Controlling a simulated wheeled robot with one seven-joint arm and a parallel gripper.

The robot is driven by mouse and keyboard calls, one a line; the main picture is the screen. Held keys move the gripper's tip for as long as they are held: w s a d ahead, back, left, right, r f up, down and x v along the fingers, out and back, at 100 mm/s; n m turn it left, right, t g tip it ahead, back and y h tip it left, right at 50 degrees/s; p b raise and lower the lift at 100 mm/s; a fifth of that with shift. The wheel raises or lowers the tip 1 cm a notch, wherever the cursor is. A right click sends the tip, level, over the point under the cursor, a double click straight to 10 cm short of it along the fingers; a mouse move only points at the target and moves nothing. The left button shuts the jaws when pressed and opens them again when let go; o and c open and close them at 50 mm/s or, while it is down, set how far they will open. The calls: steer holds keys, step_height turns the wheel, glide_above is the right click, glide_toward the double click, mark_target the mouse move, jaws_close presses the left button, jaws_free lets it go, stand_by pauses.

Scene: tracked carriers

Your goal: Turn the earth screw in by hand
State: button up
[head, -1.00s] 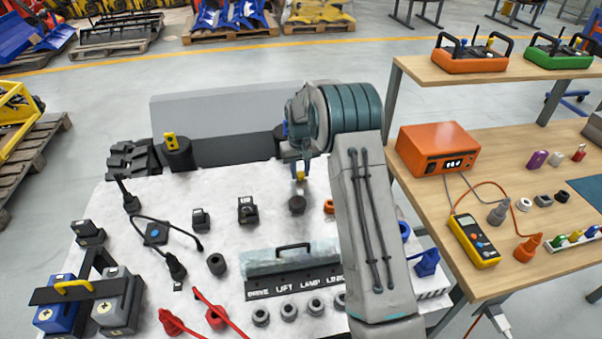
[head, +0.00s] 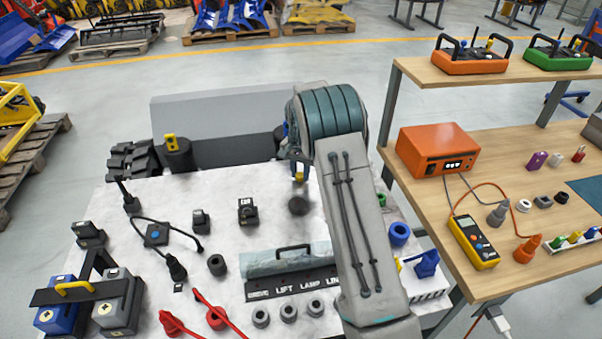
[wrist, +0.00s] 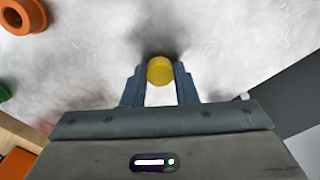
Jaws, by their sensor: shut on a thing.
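My gripper (wrist: 160,75) is shut on a small round yellow piece, which I take to be the earth screw (wrist: 160,70). Its yellow head sits between the two blue fingertips in the wrist view. In the head view the gripper (head: 299,180) points down over the white table top, with a bit of yellow at its tip. A dark round piece (head: 298,205) shows just below the tip in the head view. Whether the screw touches it or sits in a hole, I cannot tell; the screw's lower part is hidden.
An orange ring (wrist: 22,15) lies off to one side in the wrist view. A blue ring (head: 398,233) stands right of my arm. A dark block (head: 247,211), a clear cover with a black handle (head: 292,247) and several grey sockets stand nearby. A wooden bench (head: 480,200) is at right.

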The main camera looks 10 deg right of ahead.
steer(key=m+p, duration=0.1)
steer(key=m, duration=0.5)
steer(key=shift+r+m, duration=0.1)
steer(key=shift+m, duration=0.2)
steer(key=o, duration=0.9)
step_height(320, 180, up, 14)
steer(key=shift+f+b, duration=0.15)
steer(key=shift+b, duration=0.15)
